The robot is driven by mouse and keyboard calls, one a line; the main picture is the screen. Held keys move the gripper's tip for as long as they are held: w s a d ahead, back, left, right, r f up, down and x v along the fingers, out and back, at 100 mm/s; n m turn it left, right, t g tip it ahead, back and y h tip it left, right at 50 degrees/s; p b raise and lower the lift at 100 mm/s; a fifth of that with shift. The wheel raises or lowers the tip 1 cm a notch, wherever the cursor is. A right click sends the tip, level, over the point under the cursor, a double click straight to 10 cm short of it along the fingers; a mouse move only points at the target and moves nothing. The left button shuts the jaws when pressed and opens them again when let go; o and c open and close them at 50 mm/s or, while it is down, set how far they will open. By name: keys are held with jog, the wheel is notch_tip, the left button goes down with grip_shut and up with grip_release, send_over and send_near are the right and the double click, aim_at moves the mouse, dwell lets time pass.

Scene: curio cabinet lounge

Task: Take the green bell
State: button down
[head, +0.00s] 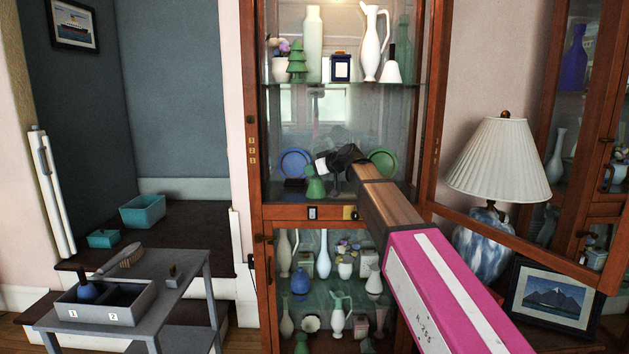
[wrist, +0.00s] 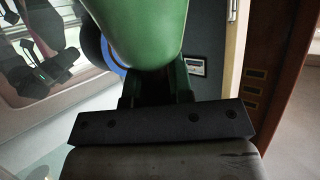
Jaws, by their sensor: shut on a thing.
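The green bell (head: 315,187) is on the middle level of the open cabinet, below and left of my gripper (head: 327,169). In the wrist view the green bell (wrist: 140,30) fills the top middle, right at the dark fingers. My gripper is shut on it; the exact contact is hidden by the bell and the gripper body. I cannot tell whether the bell's base touches the shelf.
A blue plate (head: 296,163) and a green plate (head: 382,162) stand behind my gripper. The glass shelf above holds vases and a white bell (head: 391,70). The open cabinet door and a lamp (head: 503,160) are at right. A grey tray (head: 103,303) stands at lower left.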

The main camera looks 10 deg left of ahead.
jog(key=shift+r, duration=0.15)
notch_tip(320, 180, up, 4)
jog(key=shift+f, duration=0.1)
jog(key=s+a+r, duration=0.7)
jog(key=s+a, duration=0.1)
jog(key=shift+s, duration=0.3)
jog(key=c, duration=1.7)
grip_release()
grip_shut()
